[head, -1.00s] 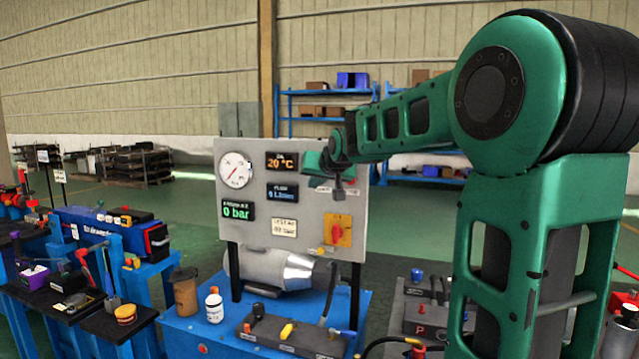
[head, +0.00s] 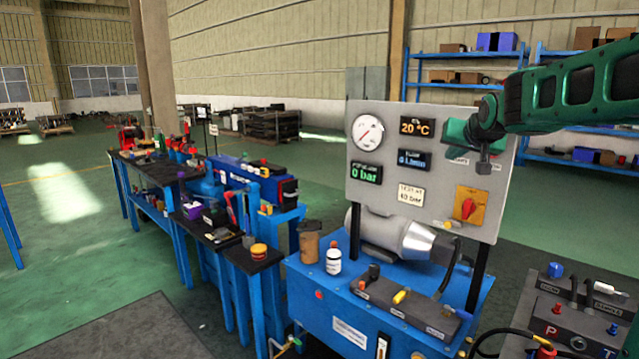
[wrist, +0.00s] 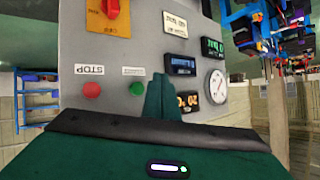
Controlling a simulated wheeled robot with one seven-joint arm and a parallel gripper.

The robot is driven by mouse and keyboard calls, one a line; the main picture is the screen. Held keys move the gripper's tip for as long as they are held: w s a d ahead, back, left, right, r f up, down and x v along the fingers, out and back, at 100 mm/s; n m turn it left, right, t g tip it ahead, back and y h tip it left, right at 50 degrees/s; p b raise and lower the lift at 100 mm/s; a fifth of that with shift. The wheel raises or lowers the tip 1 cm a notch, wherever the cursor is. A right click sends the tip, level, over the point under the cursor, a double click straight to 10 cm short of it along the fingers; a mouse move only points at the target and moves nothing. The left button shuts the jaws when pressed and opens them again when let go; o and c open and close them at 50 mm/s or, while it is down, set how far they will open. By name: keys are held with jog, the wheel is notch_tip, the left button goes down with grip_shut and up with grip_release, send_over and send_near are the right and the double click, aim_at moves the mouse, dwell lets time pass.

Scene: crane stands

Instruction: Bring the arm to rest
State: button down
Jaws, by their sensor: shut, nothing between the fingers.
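My green arm reaches in from the right of the head view. My gripper (head: 484,163) is at its end, in front of the upper right of the grey gauge panel (head: 385,200). In the wrist view my gripper (wrist: 160,82) shows as a single green shape with its fingers together, shut and empty. The panel (wrist: 130,45) appears upside down there, and the gripper covers part of its displays. I cannot tell the exact gap between gripper and panel.
The panel stands on a blue hydraulic unit (head: 322,290) with a brown cup (head: 309,241) and a white bottle (head: 333,259). A dark valve block (head: 585,330) is at the lower right. Blue workbenches (head: 235,275) run leftward. Green floor (head: 85,245) lies open at the left.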

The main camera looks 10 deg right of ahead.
jog(key=s+a+f+g+y, duration=0.1)
jog(key=s+f+g, duration=0.3)
jog(key=s+f, duration=0.4)
jog(key=s+a+f+g+y, duration=0.1)
jog(key=s+a+f+g, duration=0.2)
jog(key=s+f, duration=0.6)
jog(key=s+a+f+g+y, duration=0.1)
jog(key=s+f+g, duration=0.4)
jog(key=s, duration=2.2)
notch_tip(320, 180, down, 4)
jog(key=shift+a+r+m, duration=0.2)
jog(key=shift+a+m, duration=0.2)
jog(key=shift+a, duration=0.5)
jog(key=shift+w+f, duration=0.25)
jog(key=shift+w, duration=0.3)
